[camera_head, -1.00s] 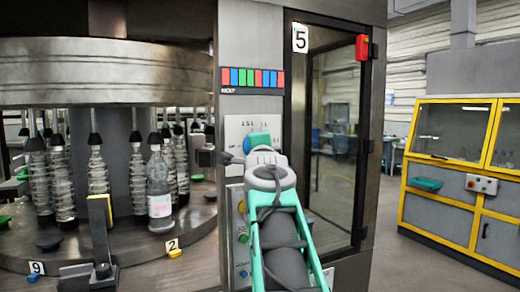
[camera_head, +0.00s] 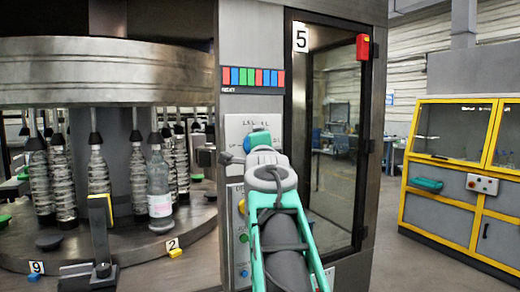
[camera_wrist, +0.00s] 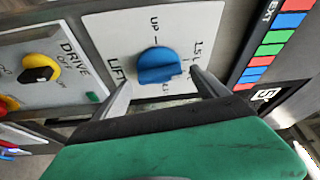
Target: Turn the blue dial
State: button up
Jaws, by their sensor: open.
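The blue dial (camera_wrist: 158,66) sits on a pale panel (camera_wrist: 112,28) in the wrist view, with the markings "UP" and "LIFT" beside it. In the head view the blue dial (camera_head: 257,138) shows just above the end of my arm, partly hidden by it. My gripper (camera_wrist: 160,88) is open, with one finger on each side of the dial in the wrist view. I cannot tell whether either finger touches the dial. In the head view my gripper's fingers are largely hidden behind my wrist.
A yellow and black dial (camera_wrist: 40,68) marked "DRIVE" is on the neighbouring panel. A row of red, blue and green blocks (camera_head: 253,77) is above. A glass door (camera_head: 335,130) is to the right, and bottles (camera_head: 159,185) stand on the machine at left.

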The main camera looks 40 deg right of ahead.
jog(key=b+v, duration=0.2)
jog(key=v, duration=0.5)
jog(key=shift+s+a, duration=0.1)
